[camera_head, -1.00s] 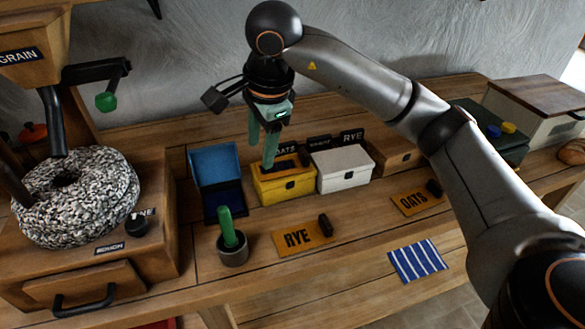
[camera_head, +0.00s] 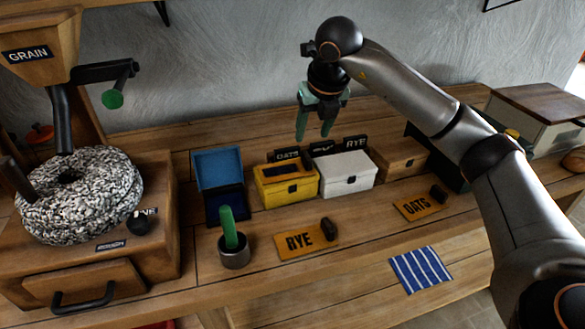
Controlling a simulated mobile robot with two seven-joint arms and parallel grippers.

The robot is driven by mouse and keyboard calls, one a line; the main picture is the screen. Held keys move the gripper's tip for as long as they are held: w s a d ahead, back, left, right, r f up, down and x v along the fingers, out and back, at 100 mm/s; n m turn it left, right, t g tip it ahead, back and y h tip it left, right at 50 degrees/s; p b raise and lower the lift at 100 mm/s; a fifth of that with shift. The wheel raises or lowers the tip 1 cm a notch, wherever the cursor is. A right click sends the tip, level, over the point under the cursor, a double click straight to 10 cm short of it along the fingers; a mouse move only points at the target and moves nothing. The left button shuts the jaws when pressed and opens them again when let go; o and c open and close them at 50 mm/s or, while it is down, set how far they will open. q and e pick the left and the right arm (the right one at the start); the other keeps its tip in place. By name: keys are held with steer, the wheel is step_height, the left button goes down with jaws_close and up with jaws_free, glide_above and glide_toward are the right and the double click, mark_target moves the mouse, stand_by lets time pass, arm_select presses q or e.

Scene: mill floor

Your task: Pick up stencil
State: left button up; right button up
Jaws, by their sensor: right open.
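Two flat orange stencils with dark block handles lie on the bench. The RYE stencil (camera_head: 299,242) is at the front middle, right of a small grey cup. The OATS stencil (camera_head: 418,206) is farther right. My right gripper (camera_head: 314,137) is open and empty, pointing down above the back of the bench. It is behind and above both stencils, near the yellow and white boxes, and touches neither stencil. My left gripper is not in view.
The yellow box (camera_head: 286,188) has a dark panel on its lid. Beside it are a white box (camera_head: 345,178) and an open blue box (camera_head: 219,168). A grey cup (camera_head: 233,258) holds a green-handled tool. A striped cloth (camera_head: 420,270) lies at front. The grain mill (camera_head: 90,270) fills the left.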

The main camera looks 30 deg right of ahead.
mark_target(307, 156)
steer(key=x, duration=0.9)
steer(key=shift+d+f, duration=0.15)
steer(key=shift+c, duration=0.2)
jaws_close()
stand_by(0.9)
